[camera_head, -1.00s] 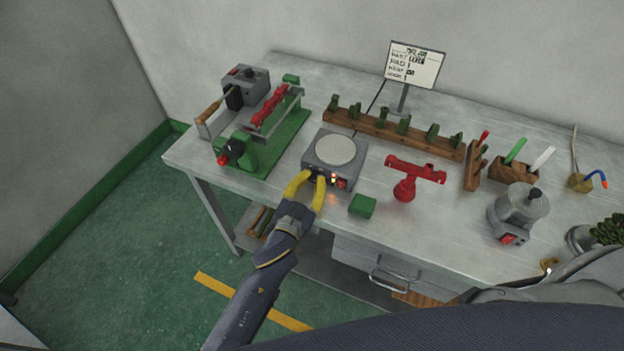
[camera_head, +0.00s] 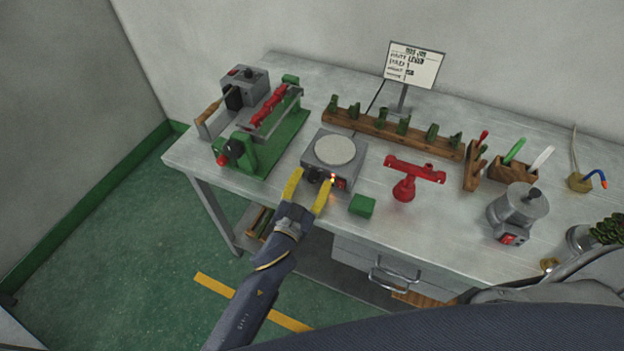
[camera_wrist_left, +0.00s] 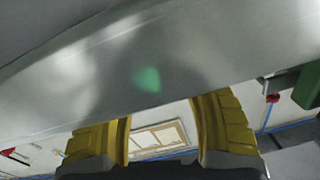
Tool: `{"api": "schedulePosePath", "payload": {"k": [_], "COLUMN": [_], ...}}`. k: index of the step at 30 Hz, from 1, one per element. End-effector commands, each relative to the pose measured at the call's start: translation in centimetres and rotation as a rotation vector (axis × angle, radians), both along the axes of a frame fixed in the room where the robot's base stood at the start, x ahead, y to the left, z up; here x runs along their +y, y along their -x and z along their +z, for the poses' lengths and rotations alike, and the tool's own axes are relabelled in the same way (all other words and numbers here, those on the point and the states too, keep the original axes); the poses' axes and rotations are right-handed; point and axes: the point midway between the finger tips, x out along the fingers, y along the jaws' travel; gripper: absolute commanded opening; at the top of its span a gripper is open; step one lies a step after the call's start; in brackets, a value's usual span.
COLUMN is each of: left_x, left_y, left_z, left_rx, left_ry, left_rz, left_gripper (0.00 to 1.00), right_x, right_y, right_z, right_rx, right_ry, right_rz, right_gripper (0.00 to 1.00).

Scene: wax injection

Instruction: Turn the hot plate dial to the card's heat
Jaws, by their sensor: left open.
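The hot plate (camera_head: 335,152) is a grey box with a round pale top, standing near the table's front edge. Its front has a lit orange light and a red switch (camera_head: 341,184). The dial on the front is too small to make out clearly. The card (camera_head: 412,64) stands on a post at the back; its handwriting is too small to read surely. My left gripper (camera_head: 306,190) has yellow fingers, is open and is at the hot plate's front, with nothing between the fingers. The left wrist view shows its fingers (camera_wrist_left: 165,125) apart before a grey surface. My right gripper is not in view.
A green stand with a red clamp (camera_head: 268,105) is left of the hot plate. A green block (camera_head: 362,205) and a red stand (camera_head: 405,185) are to its right. A wooden rack (camera_head: 390,130) lies behind. A grey pot (camera_head: 518,205) stands farther right.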

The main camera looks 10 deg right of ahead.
Motion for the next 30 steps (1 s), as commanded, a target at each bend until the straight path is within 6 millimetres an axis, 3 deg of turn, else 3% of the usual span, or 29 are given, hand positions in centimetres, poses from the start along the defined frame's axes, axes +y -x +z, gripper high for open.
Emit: {"api": "schedulePosePath", "payload": {"k": [18,30], "left_x": [5.5,6.7], "left_y": [7.8,9.4], "left_z": [-0.2,-0.1], "left_rx": [0.001,-0.002], "left_ry": [0.000,0.001], "left_rz": [0.000,0.000], "left_gripper": [0.49,0.49], "right_x": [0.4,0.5], "right_y": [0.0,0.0], "right_z": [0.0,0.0], "right_rx": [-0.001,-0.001], "right_ry": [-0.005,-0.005], "right_rz": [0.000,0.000], "right_gripper": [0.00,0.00]}}
